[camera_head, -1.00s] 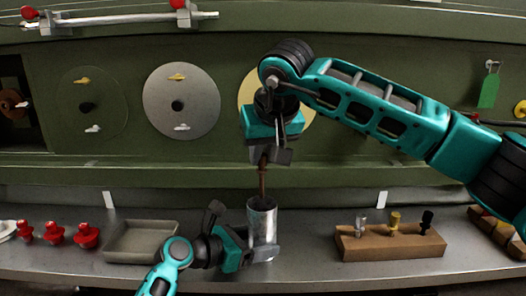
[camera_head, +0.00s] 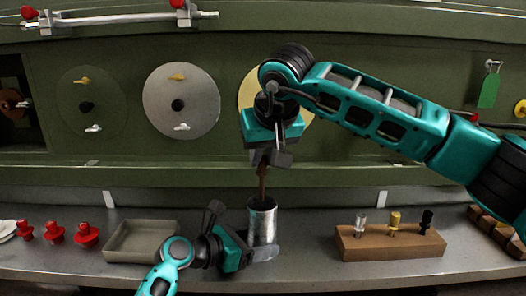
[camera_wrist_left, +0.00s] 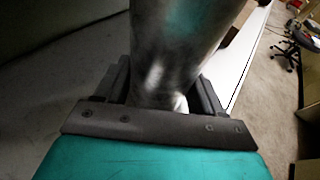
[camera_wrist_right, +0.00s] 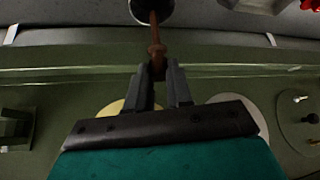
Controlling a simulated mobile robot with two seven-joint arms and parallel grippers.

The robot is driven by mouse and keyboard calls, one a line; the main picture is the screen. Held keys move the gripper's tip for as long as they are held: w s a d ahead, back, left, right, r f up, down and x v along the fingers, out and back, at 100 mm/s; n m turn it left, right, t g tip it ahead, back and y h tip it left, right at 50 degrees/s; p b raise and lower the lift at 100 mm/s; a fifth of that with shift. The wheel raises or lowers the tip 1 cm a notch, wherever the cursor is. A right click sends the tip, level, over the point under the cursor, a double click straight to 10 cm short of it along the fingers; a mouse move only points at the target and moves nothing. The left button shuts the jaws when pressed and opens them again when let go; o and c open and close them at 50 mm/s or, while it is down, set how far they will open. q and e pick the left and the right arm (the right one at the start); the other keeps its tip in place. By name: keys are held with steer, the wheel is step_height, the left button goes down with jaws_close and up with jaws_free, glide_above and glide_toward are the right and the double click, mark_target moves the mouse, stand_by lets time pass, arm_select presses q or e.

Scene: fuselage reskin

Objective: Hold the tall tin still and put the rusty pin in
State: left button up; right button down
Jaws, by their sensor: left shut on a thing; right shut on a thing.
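The tall tin (camera_head: 262,222) is a shiny metal cylinder standing upright on the grey bench. My left gripper (camera_head: 258,252) is shut around its lower part; the tin (camera_wrist_left: 172,50) fills the middle of the left wrist view between the fingers. My right gripper (camera_head: 268,162) is above the tin, shut on the rusty pin (camera_head: 262,182). The brown pin hangs tip-down, and its lower end is at the tin's mouth. In the right wrist view the pin (camera_wrist_right: 156,45) runs from the fingers into the tin's dark opening (camera_wrist_right: 150,10). How deep its tip sits is hidden.
A wooden block (camera_head: 385,245) with several small pins stands right of the tin. A shallow grey tray (camera_head: 140,240) and red knobbed pieces (camera_head: 87,235) lie to the left. The green panel (camera_head: 130,150) rises behind the bench, with round discs on it.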

mark_target(263, 174)
steer(key=shift+f, duration=2.25)
steer(key=c, duration=1.3)
jaws_free()
steer(key=shift+f, duration=0.15)
steer(key=o, duration=0.4)
steer(key=shift+c, duration=0.2)
steer(key=shift+r, duration=0.35)
steer(key=shift+r, duration=3.9)
